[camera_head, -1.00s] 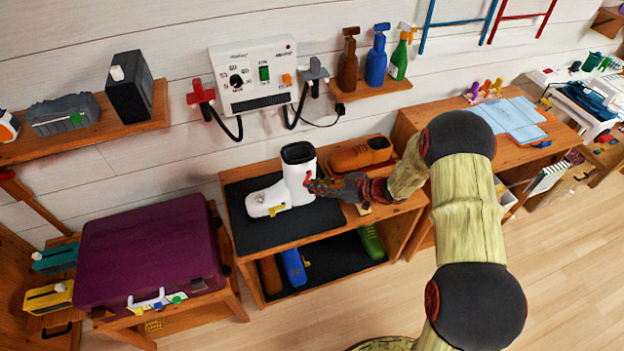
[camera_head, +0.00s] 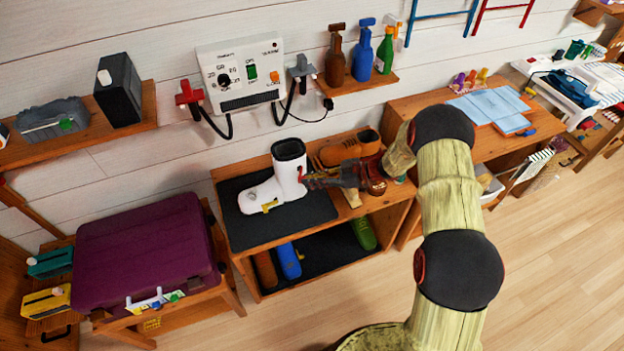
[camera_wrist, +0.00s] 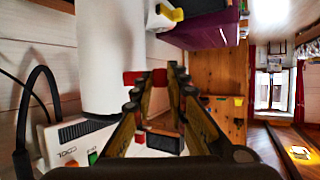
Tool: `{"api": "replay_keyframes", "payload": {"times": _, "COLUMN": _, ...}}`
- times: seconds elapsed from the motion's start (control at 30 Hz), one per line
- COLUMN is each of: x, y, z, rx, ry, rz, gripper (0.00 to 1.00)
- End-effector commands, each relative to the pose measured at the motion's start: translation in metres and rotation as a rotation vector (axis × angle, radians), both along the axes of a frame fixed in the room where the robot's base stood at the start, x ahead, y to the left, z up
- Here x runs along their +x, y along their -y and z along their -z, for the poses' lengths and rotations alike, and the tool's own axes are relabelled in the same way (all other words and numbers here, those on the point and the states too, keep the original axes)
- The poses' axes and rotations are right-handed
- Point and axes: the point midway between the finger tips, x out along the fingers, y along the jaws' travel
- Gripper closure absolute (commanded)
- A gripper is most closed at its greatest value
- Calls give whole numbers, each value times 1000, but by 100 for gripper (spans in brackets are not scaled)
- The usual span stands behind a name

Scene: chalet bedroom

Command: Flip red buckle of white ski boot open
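The white ski boot (camera_head: 287,165) stands upright on the dark mat of the low wooden bench, toe to the left. In the wrist view its white shaft (camera_wrist: 105,45) fills the upper left. The red buckle (camera_wrist: 132,78) shows there beside the shaft, at the fingertips and partly covered by a finger. A yellow buckle (camera_head: 268,205) is lower, near the boot's toe. My gripper (camera_head: 306,181) reaches in from the right, its tips close to the shaft. In the wrist view the fingers (camera_wrist: 168,75) converge with a narrow gap; whether they grip the buckle is unclear.
A brown shoe (camera_head: 335,153) sits behind my gripper on the bench (camera_head: 232,250). A control box (camera_head: 240,75) with hanging cables is on the wall above. A purple case (camera_head: 145,250) stands to the left. The floor (camera_head: 350,300) in front is clear.

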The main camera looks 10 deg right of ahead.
Motion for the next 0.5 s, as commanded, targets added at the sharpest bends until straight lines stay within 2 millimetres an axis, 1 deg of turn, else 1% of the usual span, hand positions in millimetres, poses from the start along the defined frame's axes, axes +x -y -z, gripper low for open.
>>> {"api": "replay_keyframes", "payload": {"times": 0.07, "x": 0, "y": -1, "z": -1, "rx": 1, "ry": 1, "rz": 0, "gripper": 81}}
{"api": "replay_keyframes", "payload": {"times": 0.3, "x": 0, "y": 0, "z": 0, "rx": 0, "ry": 0, "rz": 0, "gripper": 67}}
{"api": "replay_keyframes", "payload": {"times": 0.5, "x": 0, "y": 0, "z": 0, "rx": 0, "ry": 0, "rz": 0, "gripper": 67}}
